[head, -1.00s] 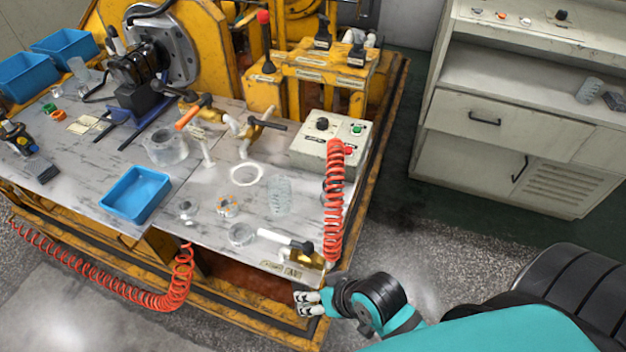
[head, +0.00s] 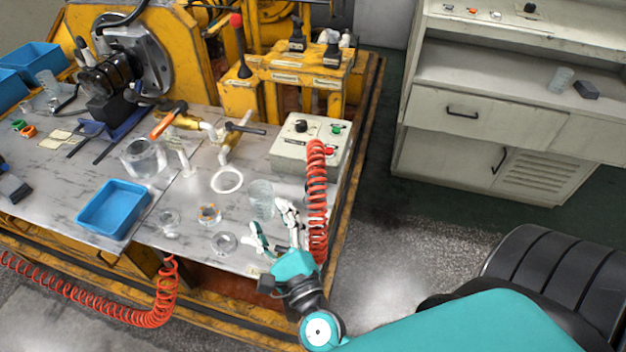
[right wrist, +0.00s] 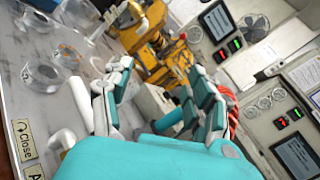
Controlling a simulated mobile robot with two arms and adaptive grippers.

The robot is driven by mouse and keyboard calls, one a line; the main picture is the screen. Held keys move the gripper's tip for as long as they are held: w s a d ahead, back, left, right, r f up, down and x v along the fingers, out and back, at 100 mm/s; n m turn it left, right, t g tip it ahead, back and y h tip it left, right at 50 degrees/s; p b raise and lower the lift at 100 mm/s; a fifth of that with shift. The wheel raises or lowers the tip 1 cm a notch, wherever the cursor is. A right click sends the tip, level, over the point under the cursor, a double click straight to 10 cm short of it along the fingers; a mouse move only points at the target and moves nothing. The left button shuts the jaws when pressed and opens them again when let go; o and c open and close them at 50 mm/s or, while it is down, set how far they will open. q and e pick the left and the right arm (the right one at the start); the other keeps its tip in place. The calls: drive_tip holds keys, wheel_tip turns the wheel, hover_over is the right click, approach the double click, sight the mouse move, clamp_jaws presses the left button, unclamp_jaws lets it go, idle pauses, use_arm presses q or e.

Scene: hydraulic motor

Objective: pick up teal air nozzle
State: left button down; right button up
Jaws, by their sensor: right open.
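My right gripper (head: 271,220) is open over the front right part of the metal worktable (head: 190,225), just left of a hanging red coiled hose (head: 317,190). In the right wrist view its white fingers with teal pads (right wrist: 160,72) stand apart. I cannot pick out a teal air nozzle with certainty. The hose shows behind the right finger in the wrist view (right wrist: 234,118). My left gripper is not in view.
A clear ribbed cylinder (head: 261,197) stands close to the gripper. A grey control box (head: 300,148) is behind it. Glass rings, a white ring (head: 227,180) and a blue tray (head: 113,208) lie to the left. Grey floor is free right of the table.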

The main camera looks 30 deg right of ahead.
drive_tip(key=s+d+f+m+g+h, duration=0.35)
drive_tip(key=d+m+h, duration=0.4)
drive_tip(key=m, duration=0.45)
drive_tip(key=p, duration=0.3)
approach(315, 174)
drive_tip(key=shift+g, duration=0.35)
drive_tip(key=x, duration=0.6)
drive_tip(key=shift+w+a+r, duration=0.15)
drive_tip(key=shift+w+r, duration=0.25)
drive_tip(key=p+x, duration=0.2)
drive_tip(key=x, duration=0.3)
drive_tip(key=shift+d, duration=0.3)
clamp_jaws()
drive_tip(key=shift+a+f, duration=0.1)
drive_tip(key=shift+f, duration=0.05)
